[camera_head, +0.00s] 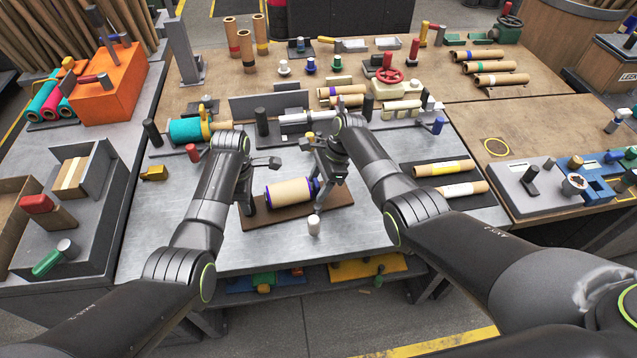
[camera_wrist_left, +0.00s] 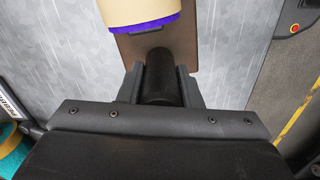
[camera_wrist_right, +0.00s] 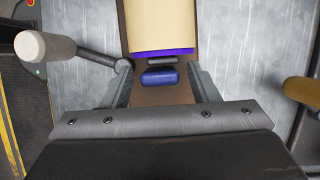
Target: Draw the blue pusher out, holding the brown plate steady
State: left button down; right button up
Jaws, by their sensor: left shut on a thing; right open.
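The brown plate (camera_head: 338,200) lies on the grey bench and carries a cream roll (camera_head: 288,192) with blue-violet end rings. My left gripper (camera_head: 247,205) is at the plate's left end, shut on an upright dark post (camera_wrist_left: 160,78) on the plate. My right gripper (camera_head: 319,190) is low over the plate's right part. In the right wrist view the blue pusher (camera_wrist_right: 159,77) sits between its open fingers, with a gap on both sides. A dark bar lies between the pusher and the roll's end ring. The gripper mostly hides the pusher in the head view.
A white-knobbed lever (camera_head: 313,224) sticks out at the plate's front, close to my right gripper; its pale knob also shows in the right wrist view (camera_wrist_right: 45,47). A dark tray with rolls (camera_head: 445,168) lies to the right. Bare bench lies in front of the plate.

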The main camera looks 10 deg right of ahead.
aim_at(337, 191)
grip_shut()
jog(key=d, duration=0.5)
jog(key=w+d, duration=0.1)
jog(key=d, duration=0.1)
jog(key=shift+d, duration=0.25)
grip_release()
pick_arm(q)
jog(key=shift+a, duration=0.1)
pick_arm(e)
jog(key=v, duration=1.2)
